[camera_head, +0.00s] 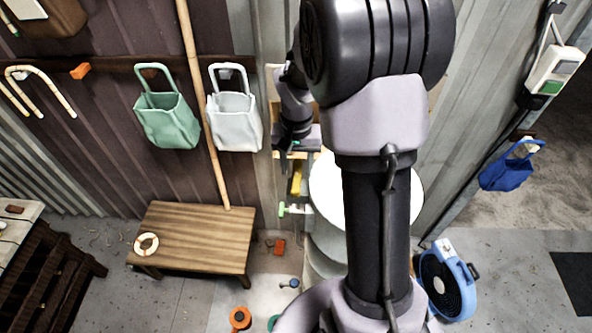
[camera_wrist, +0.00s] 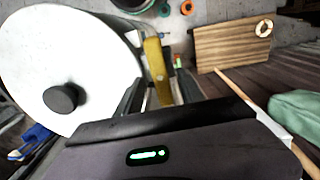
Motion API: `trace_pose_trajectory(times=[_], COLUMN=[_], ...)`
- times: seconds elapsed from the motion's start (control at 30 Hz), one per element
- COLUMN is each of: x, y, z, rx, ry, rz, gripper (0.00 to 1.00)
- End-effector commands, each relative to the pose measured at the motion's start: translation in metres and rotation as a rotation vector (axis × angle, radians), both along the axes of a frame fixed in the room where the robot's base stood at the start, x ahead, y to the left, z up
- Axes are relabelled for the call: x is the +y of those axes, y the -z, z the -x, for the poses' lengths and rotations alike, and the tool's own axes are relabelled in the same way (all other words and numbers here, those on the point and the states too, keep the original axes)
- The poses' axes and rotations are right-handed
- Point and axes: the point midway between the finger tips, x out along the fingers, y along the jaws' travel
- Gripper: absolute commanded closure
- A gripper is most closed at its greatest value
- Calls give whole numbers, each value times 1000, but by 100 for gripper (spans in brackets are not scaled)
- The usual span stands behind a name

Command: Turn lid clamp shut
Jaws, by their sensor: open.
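A round white lid (camera_wrist: 95,50) with a black knob (camera_wrist: 61,98) covers a steamer drum in the wrist view. The lid also shows in the head view (camera_head: 326,185), partly hidden by my arm. A yellow clamp lever (camera_wrist: 155,68) stands beside the lid's rim and also shows in the head view (camera_head: 296,178). My gripper (camera_wrist: 160,92) is open, with the yellow lever appearing between its two dark fingers. In the head view my gripper (camera_head: 294,162) is just above the lever. I cannot tell whether a finger touches it.
A slatted wooden bench (camera_head: 194,235) with a small ring on it stands left of the drum. A green and a white bag hang on the wall beside a tall cane (camera_head: 203,105). A blue fan (camera_head: 446,281) stands at the right. Small parts lie on the floor.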

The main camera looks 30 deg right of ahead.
Motion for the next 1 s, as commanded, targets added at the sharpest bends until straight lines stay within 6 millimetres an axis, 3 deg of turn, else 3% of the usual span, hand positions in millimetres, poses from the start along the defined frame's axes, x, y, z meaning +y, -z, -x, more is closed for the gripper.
trace_pose_trajectory(times=[0.17, 0.43, 0.67, 1.0], x=[0, 0, 0, 0], y=[17, 18, 18, 18], z=[0, 0, 0, 0], rx=[0, -1, -1, -2], ry=[0, 0, 0, 25], rz=[0, 1, 1, 1], gripper=[55, 55, 98, 100])
